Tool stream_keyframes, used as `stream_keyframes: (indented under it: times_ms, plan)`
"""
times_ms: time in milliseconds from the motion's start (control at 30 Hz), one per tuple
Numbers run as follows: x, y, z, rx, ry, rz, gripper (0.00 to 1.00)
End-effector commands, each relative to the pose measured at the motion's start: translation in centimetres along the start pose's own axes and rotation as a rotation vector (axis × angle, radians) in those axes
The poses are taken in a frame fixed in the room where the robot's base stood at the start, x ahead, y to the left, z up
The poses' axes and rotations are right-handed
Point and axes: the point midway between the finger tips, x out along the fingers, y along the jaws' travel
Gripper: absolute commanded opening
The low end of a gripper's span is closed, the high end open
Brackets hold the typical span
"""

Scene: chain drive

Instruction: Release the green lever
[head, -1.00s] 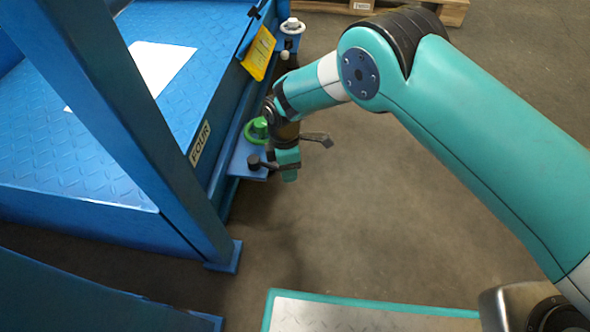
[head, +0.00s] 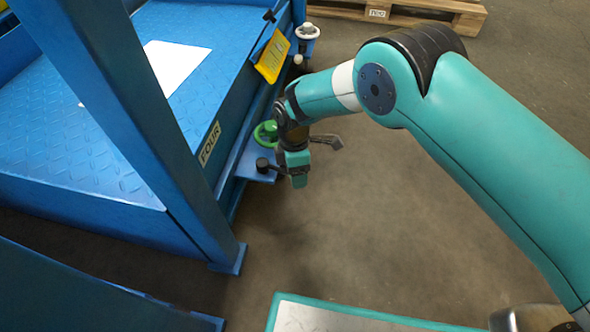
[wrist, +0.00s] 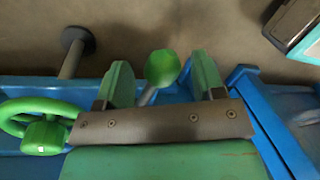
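The green lever (wrist: 162,68) shows in the wrist view as a round green knob on a short grey stem, rising from the blue frame. My gripper (wrist: 161,62) is open, with one green finger on each side of the knob and visible gaps between. In the head view my gripper (head: 298,168) hangs at the blue frame's outer edge. The lever cannot be made out there; my gripper and wrist cover that spot.
A green handwheel (wrist: 40,130) is left of my gripper; it also shows in the head view (head: 265,133). A dark-capped peg (wrist: 74,50) sticks out nearby. A yellow tag (head: 272,56) and white knob (head: 307,31) are farther back. Floor at right is clear.

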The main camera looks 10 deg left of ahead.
Motion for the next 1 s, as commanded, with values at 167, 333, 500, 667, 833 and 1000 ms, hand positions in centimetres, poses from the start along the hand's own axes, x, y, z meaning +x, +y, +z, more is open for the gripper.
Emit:
stream_keyframes:
  times_ms: [167, 333, 500, 667, 833, 1000]
  plan:
    - [-0.8, 0.0, 0.1, 0.003, -0.001, 0.0, 0.62]
    - [-4.2, -0.1, 0.0, 0.003, 0.0, 0.002, 0.62]
    - [-8.7, -0.1, 0.0, 0.001, 0.0, 0.002, 0.62]
    - [-12.6, -0.1, -0.1, 0.0, 0.0, 0.002, 0.62]
    - [-15.7, 0.0, -0.1, -0.001, 0.0, 0.001, 0.62]
    - [-17.1, 0.0, -0.1, -0.002, 0.0, 0.0, 0.62]
